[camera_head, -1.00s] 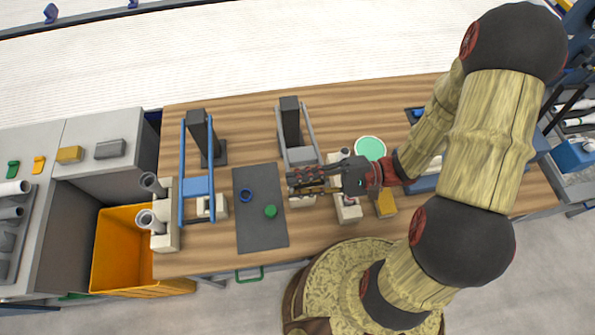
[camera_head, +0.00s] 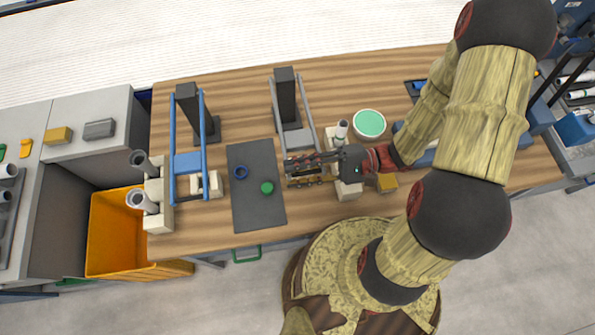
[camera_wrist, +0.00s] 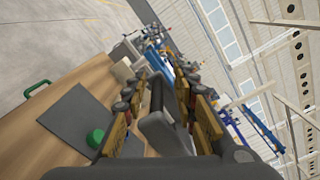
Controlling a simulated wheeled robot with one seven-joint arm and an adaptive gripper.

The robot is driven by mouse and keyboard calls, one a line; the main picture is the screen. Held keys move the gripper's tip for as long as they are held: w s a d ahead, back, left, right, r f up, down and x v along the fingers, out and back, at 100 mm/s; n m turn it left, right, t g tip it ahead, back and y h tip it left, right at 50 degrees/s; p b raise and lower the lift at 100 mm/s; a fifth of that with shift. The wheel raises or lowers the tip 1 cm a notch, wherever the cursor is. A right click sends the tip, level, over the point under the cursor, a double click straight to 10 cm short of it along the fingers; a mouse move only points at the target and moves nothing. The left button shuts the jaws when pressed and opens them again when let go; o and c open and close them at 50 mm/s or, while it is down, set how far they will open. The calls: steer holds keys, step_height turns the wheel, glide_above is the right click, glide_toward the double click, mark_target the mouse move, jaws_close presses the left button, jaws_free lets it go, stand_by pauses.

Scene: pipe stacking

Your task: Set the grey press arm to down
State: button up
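The grey press has a dark upright post (camera_head: 285,95) and a grey arm (camera_head: 308,98) of two side rails, at the table's middle. A grey plate (camera_head: 291,140) lies between the rails. My gripper (camera_head: 290,167) is at the front end of this press and hides part of it. In the wrist view, a dark bar (camera_wrist: 157,94) and a grey block (camera_wrist: 160,130) lie between the fingers of my gripper (camera_wrist: 158,82). The fingers stand apart, with a gap seen beside the bar. I cannot tell whether either finger touches it.
The blue press (camera_head: 187,163) stands at left beside an orange bin (camera_head: 110,240). A dark mat (camera_head: 257,205) holds a blue ring (camera_head: 240,172) and a green piece (camera_head: 267,188).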

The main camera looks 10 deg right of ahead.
steer(key=shift+w, duration=0.25)
steer(key=shift+d, duration=0.1)
steer(key=d, duration=1.2)
steer(key=shift+c, duration=0.5)
